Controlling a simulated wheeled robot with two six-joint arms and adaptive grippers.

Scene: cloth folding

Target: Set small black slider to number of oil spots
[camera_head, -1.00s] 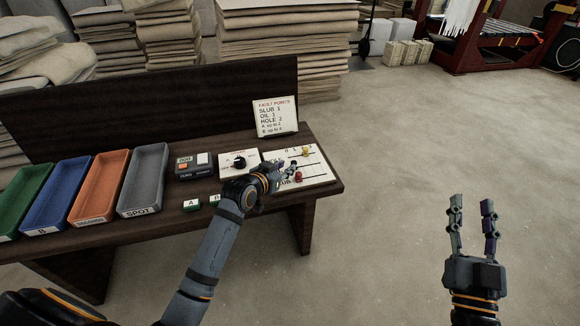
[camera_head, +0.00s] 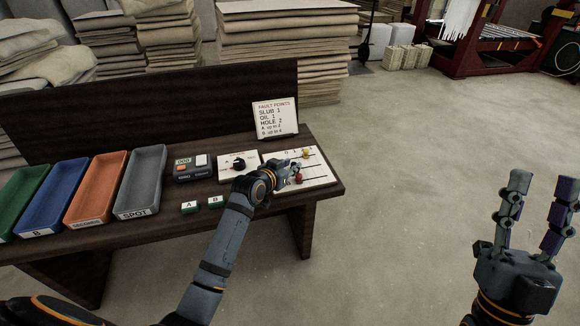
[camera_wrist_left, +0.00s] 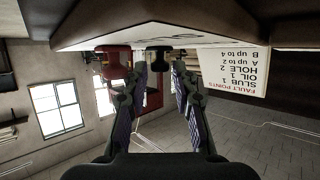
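The white slider board (camera_head: 322,180) lies at the bench's right end, with a yellow knob (camera_head: 306,153) and a red knob (camera_head: 299,178). My left gripper (camera_head: 293,178) reaches over the board and hides part of it. In the left wrist view, the small black slider (camera_wrist_left: 160,60) shows between the fingertips of my left gripper (camera_wrist_left: 159,72), beside the red knob (camera_wrist_left: 113,62). The fingers lean inward around the black slider; I cannot tell whether they touch it. My right gripper (camera_head: 533,210) is open and empty above the floor at the right.
A sign (camera_head: 275,118) headed FAULT POINTS reads OIL 1. A dial plate (camera_head: 230,158), a counter box (camera_head: 192,167), green A and B blocks (camera_head: 189,207) and several trays (camera_head: 140,180) share the bench (camera_head: 165,222).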

